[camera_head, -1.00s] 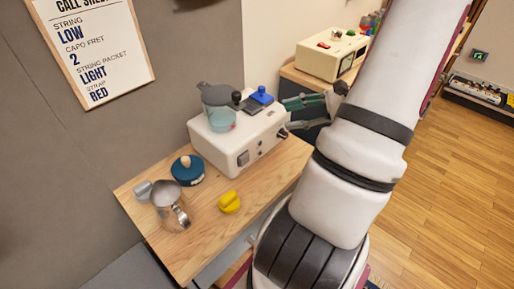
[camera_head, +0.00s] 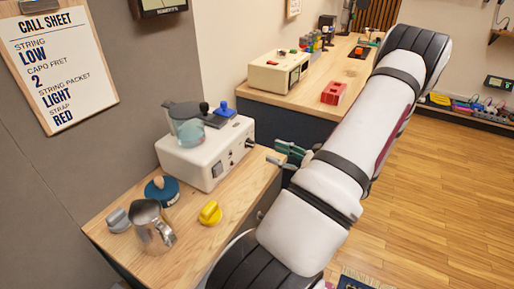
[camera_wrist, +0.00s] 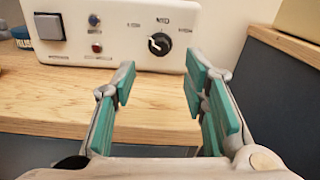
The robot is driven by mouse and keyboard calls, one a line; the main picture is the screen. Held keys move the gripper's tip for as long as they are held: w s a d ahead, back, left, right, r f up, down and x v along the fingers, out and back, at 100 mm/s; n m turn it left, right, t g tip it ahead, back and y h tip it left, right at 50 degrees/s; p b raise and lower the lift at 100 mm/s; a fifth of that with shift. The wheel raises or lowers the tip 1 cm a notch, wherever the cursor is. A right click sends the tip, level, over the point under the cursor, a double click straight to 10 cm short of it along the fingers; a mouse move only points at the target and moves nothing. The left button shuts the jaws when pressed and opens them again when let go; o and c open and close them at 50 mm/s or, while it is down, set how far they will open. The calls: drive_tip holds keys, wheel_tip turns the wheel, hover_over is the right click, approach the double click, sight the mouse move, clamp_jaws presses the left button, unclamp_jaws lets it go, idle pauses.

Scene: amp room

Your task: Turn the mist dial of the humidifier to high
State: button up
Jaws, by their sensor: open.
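The humidifier is a white box (camera_head: 208,158) with a clear bluish tank (camera_head: 186,130) on top, standing on a wooden table. Its mist dial, a black knob (camera_wrist: 159,44), is on the front panel in the wrist view, with small blurred labels around it. I cannot read its setting for sure. The dial (camera_head: 249,143) also shows at the panel's right end in the head view. My gripper (camera_wrist: 162,88) is open and empty, its teal-padded fingers either side of the dial in the picture, in front of the panel and apart from it. It also shows in the head view (camera_head: 284,155).
A grey square switch (camera_wrist: 49,27) and blue and red buttons (camera_wrist: 96,34) share the panel. A metal pitcher (camera_head: 152,228), grey knob (camera_head: 118,220), blue round piece (camera_head: 162,190) and yellow knob (camera_head: 210,212) lie on the table (camera_head: 187,250). Another desk (camera_head: 300,98) stands behind.

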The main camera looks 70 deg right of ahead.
sight(254, 145)
drive_tip(key=w, duration=0.5)
drive_tip(key=w+d, duration=0.1)
drive_tip(key=w, duration=0.1)
drive_tip(key=shift+w, duration=0.2)
clamp_jaws()
